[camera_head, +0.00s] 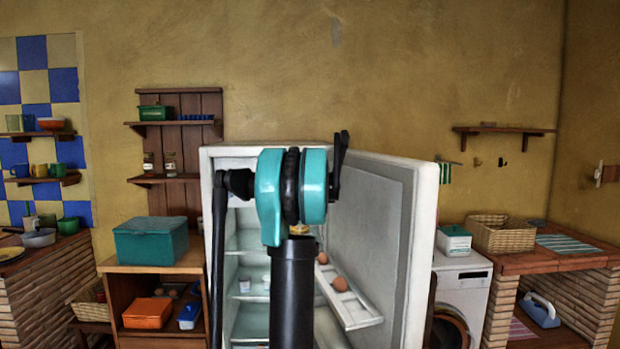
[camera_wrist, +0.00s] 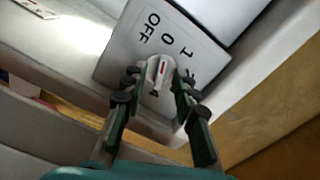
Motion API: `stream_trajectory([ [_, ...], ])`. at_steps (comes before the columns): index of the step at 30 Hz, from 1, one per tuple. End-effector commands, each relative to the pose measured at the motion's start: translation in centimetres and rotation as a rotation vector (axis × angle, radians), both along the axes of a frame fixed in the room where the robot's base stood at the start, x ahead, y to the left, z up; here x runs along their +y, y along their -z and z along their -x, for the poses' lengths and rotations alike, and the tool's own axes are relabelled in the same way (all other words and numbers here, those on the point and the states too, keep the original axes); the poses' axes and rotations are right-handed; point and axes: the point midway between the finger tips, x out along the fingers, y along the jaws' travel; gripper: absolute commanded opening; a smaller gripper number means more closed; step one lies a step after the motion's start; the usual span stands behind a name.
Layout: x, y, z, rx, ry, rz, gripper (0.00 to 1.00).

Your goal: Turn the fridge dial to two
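The fridge dial (camera_wrist: 160,74) is a small white knob with a red mark, on a light grey panel (camera_wrist: 125,58) in the wrist view. The panel reads OFF, 0 and 1, with further marks partly hidden by a finger. The red mark points up in the picture, roughly towards the 0. My gripper (camera_wrist: 160,78) has its two green fingers with dark tips on either side of the dial, with narrow gaps seeming to show; contact is unclear. In the head view the open white fridge (camera_head: 212,165) stands behind my arm, which hides the dial and gripper.
The fridge door (camera_head: 385,210) stands open to the right, with eggs (camera_head: 340,284) on its shelf. A wooden cabinet with a teal box (camera_head: 150,241) is at the left. A washing machine (camera_head: 463,283) stands right of the door.

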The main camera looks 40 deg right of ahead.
Motion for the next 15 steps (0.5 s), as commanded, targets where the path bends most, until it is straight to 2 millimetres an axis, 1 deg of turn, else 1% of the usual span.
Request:
stream_trajectory([
  [3,-0.24,0.0,-0.41,0.0,0.0,0.0,0.28],
  [11,-0.28,0.0,-0.46,0.0,0.0,0.0,0.28],
  [15,-0.27,0.0,-0.44,0.0,0.0,0.0,0.12],
])
